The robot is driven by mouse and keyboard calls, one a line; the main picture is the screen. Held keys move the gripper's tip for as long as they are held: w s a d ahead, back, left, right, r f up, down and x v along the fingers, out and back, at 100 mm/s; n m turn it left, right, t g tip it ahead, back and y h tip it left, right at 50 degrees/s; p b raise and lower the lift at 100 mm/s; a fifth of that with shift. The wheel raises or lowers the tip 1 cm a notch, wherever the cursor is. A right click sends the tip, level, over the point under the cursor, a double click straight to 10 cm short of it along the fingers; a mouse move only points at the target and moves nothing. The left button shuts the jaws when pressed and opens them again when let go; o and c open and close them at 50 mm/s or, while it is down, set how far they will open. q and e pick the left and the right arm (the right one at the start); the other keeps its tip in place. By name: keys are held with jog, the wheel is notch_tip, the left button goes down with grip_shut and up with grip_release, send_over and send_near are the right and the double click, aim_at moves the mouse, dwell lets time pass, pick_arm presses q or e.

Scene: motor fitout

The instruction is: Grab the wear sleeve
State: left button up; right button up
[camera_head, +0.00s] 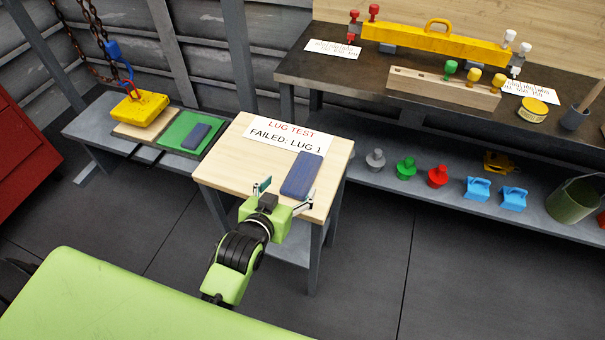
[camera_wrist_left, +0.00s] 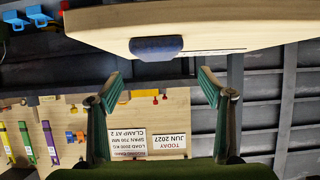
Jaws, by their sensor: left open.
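A dark blue sleeve-like block (camera_head: 301,174), which looks like the wear sleeve, lies on the small wooden-topped table (camera_head: 223,165). It also shows in the left wrist view (camera_wrist_left: 156,47), at the edge of the tabletop (camera_wrist_left: 95,22). My left gripper (camera_head: 287,191) is at the table's front edge, close to the near end of this block. Its fingers are spread and empty; in the left wrist view (camera_wrist_left: 163,85) the block sits ahead, between their lines, apart from them. A second, smaller dark blue block (camera_head: 196,135) lies on a green mat (camera_head: 175,137) at the left. My right gripper is not in view.
A "LUG TEST FAILED: LUG 1" sheet (camera_head: 288,134) lies behind the block. A low bench (camera_head: 92,132) holds a yellow block (camera_head: 139,108) on chains. The back workbench (camera_head: 376,74) holds a yellow beam (camera_head: 435,42); its lower shelf (camera_head: 385,184) holds coloured fittings. A red cabinet (camera_head: 25,150) stands left.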

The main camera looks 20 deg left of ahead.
aim_at(301, 174)
pick_arm(q)
jog(key=x, duration=0.3)
jog(key=shift+w+f, duration=0.15)
jog(key=shift+w, duration=0.05)
jog(key=shift+d+x, duration=0.15)
jog(key=shift+x, duration=1.15)
jog(key=shift+d+x, duration=0.15)
jog(key=shift+x, duration=1.2)
jog(key=c, duration=1.3)
